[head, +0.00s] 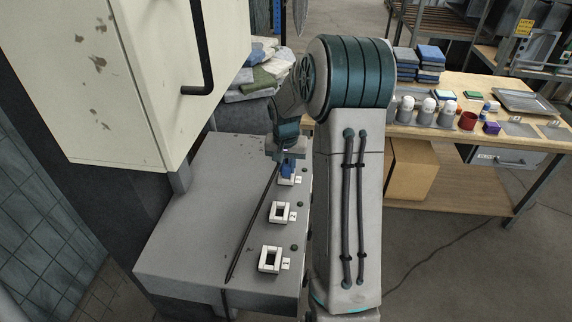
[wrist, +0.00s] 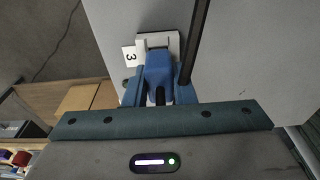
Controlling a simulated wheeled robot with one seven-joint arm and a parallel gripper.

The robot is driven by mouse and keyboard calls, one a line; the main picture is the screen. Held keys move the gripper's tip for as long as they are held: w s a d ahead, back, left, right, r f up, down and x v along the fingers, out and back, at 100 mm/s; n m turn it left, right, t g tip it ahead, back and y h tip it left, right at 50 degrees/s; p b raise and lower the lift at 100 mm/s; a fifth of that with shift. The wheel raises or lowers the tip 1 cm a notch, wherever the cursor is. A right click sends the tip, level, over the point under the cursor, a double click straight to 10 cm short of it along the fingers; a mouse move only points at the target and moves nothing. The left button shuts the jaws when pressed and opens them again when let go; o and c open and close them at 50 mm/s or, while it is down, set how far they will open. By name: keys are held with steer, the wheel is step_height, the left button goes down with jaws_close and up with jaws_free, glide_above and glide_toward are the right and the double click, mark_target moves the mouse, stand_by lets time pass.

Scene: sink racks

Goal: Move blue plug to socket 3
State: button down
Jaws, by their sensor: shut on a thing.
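My gripper (head: 286,155) is shut on the blue plug (head: 288,169) at the far end of the grey bench top. In the wrist view the blue plug (wrist: 158,72) sits between the two fingers of my gripper (wrist: 160,92). The plug's far end overlaps the white frame of socket 3 (wrist: 158,40), marked by a "3" label (wrist: 130,56). The head view shows socket 3 (head: 287,181) right under the plug, partly covered. I cannot tell how deep the plug sits in it.
Two white sockets, a middle one (head: 281,213) and a near one (head: 270,260), look empty on the grey bench (head: 190,235). A long dark strip (head: 252,222) runs beside them. A cream cabinet (head: 130,70) hangs at left. A wooden table (head: 470,95) stands at right.

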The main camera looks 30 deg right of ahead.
mark_target(286, 167)
steer(key=shift+f, duration=0.15)
steer(key=c, duration=1.1)
jaws_free()
steer(key=r, duration=0.4)
steer(key=s+r, duration=0.1)
steer(key=r, duration=0.4)
steer(key=a+r, duration=0.1)
steer(key=r, duration=0.3)
steer(key=shift+s+r, duration=0.2)
steer(key=shift+r, duration=0.2)
